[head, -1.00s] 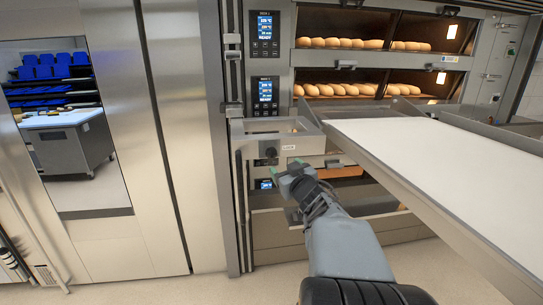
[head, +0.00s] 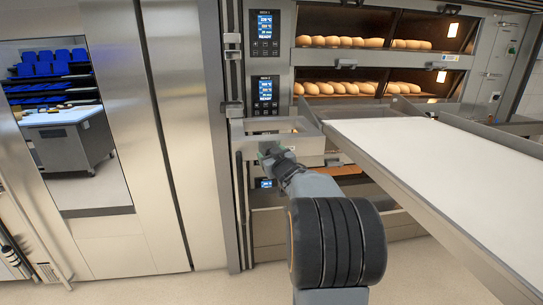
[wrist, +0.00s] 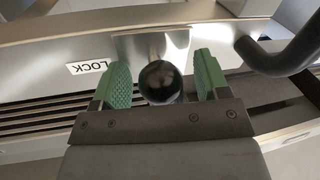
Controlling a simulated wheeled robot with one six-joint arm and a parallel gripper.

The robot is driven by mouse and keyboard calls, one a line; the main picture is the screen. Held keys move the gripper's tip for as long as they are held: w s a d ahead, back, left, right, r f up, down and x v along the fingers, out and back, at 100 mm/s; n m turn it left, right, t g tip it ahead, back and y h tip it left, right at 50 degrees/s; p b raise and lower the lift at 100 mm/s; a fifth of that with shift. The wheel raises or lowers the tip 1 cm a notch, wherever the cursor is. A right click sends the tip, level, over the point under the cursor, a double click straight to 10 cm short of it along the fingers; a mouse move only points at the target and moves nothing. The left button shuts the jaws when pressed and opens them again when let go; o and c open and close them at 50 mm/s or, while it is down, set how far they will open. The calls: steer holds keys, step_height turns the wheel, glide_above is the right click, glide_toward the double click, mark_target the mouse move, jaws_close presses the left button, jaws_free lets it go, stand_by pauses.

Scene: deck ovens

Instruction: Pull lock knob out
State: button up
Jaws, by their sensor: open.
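The lock knob (wrist: 160,82) is a round black ball on a metal plate, beside a white label reading LOCK (wrist: 88,67) in the wrist view. My gripper (wrist: 162,78) is open, with one green-padded finger on each side of the knob. Small gaps show between the knob and the pads. In the head view my gripper (head: 270,152) is at the front panel of the loader (head: 309,146) below the oven displays, and it hides the knob there.
A dark curved bar (wrist: 285,55) stands close to the right finger in the wrist view. The white loading belt (head: 430,160) extends to the right of my arm. Oven decks with loaves (head: 350,88) are above. Steel cabinet doors (head: 150,150) are on the left.

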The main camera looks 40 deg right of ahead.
steer(key=shift+c, duration=0.2)
steer(key=c, duration=1.2)
steer(key=shift+a+b+v, duration=0.25)
steer(key=shift+b+v, duration=0.1)
steer(key=shift+v, duration=0.85)
steer(key=shift+c, duration=0.2)
steer(key=shift+f, duration=0.1)
steer(key=o, duration=1.3)
steer(key=b+v, duration=0.1)
steer(key=v, duration=1.3)
